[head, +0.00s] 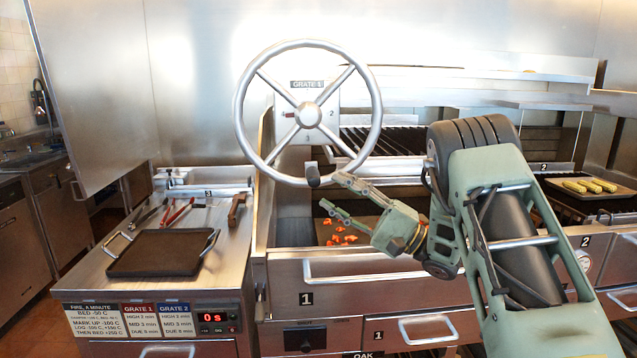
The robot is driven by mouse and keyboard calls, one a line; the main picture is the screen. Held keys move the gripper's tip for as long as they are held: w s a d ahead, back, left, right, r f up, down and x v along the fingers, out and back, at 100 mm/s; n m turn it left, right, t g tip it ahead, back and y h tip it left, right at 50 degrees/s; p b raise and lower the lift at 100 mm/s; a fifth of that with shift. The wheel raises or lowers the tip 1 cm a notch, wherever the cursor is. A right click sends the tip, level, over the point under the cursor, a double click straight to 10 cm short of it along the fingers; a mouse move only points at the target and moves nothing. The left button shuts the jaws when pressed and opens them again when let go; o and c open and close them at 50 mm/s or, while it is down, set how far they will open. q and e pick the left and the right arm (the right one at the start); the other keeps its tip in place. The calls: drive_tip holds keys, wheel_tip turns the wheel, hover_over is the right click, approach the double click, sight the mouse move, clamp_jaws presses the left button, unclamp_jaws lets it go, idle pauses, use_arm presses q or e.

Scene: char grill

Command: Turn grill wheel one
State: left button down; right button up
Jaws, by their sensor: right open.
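Grill wheel one (375,110) is a large silver four-spoke wheel at the upper middle, in front of a plate labelled "GRATE 1". A dark handle knob (312,175) sits at its lower rim. My right gripper (331,192) is open, with its fingers pointing left just below and right of the knob. No contact with the knob or rim is clear, and nothing shows between the fingers. My left gripper is not in view.
Glowing coals (340,238) lie in the firebox below the wheel. A black tray (160,253) and tongs (178,213) lie on the left counter. Steel drawer fronts (350,266) run along the front.

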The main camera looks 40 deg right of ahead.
drive_tip(key=shift+v, duration=2.25)
